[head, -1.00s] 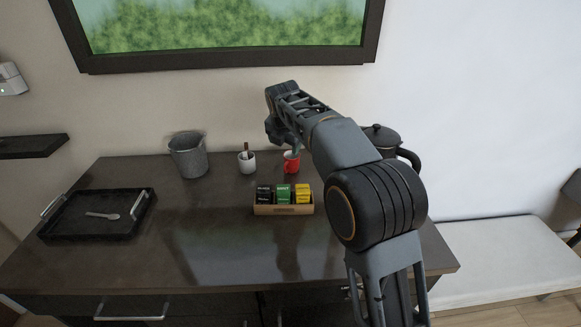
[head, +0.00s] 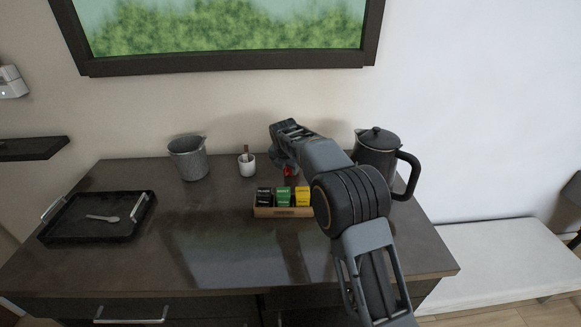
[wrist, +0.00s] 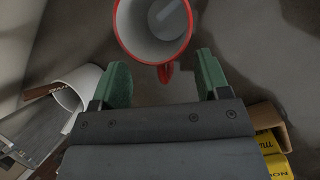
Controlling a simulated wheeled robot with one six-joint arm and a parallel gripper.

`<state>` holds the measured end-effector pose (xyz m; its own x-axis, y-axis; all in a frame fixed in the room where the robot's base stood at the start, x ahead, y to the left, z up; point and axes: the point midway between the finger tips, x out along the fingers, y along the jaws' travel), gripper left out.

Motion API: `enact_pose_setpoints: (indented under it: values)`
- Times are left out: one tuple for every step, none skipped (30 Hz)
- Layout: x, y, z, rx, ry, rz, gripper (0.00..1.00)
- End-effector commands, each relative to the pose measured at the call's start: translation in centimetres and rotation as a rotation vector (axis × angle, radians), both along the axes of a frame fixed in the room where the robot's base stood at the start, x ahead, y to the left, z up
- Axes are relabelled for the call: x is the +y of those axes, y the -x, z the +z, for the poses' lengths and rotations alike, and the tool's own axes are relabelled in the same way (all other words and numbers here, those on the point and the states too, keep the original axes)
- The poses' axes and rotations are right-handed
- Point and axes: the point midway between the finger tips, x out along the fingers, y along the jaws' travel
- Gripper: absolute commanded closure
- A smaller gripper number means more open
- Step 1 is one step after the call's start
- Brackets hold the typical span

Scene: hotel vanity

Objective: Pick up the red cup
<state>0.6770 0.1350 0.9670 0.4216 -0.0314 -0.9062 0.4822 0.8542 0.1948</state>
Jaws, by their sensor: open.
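The red cup (wrist: 121,22) stands upright at the top of the wrist view, its pale inside showing and its handle (wrist: 165,73) pointing down toward my gripper. My gripper (wrist: 162,75) is open, with one green-padded finger on each side of the handle and the cup body just beyond the fingertips. I see no grip on the cup. In the head view, only a small patch of the red cup (head: 288,171) shows below my gripper, which hides the rest.
A white cup (head: 247,168) with brown sticks stands left of the red cup. A wooden box (head: 284,212) of tea packets sits in front. A dark kettle (head: 377,160) is at right; a grey bucket (head: 188,160) and black tray (head: 72,232) are at left.

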Motion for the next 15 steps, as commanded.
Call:
enact_pose_setpoints:
  values:
    - [-0.03, -0.21, -0.47, 0.001, 0.0, 0.0, 0.31]
    - [-0.04, -0.3, -0.65, 0.001, 0.0, 0.0, 0.31]
    - [-0.05, -0.39, -0.86, 0.001, 0.001, 0.0, 0.31]
    - [-0.05, -0.45, -0.99, 0.001, 0.001, 0.0, 0.31]
    - [-0.06, -0.48, -1.1, 0.001, 0.001, 0.0, 0.31]
    - [-0.05, -0.51, -1.17, 0.001, 0.001, 0.0, 0.31]
    - [-0.05, -0.53, -1.2, 0.0, 0.0, 0.0, 0.31]
    - [-0.05, -0.53, -1.21, 0.0, 0.0, 0.0, 0.31]
    - [-0.05, -0.53, -1.2, 0.0, 0.0, 0.0, 0.31]
    - [-0.05, -0.52, -1.19, 0.0, 0.0, 0.0, 0.31]
    - [-0.05, -0.52, -1.19, 0.0, 0.0, 0.0, 0.31]
    - [-0.05, -0.52, -1.18, 0.0, 0.0, 0.0, 0.31]
    - [-0.04, -0.52, -1.18, 0.0, 0.0, 0.0, 0.34]
    - [-0.03, -0.51, -1.17, 0.0, 0.0, 0.0, 0.37]
    - [-0.03, -0.51, -1.17, 0.0, 0.0, 0.0, 0.41]
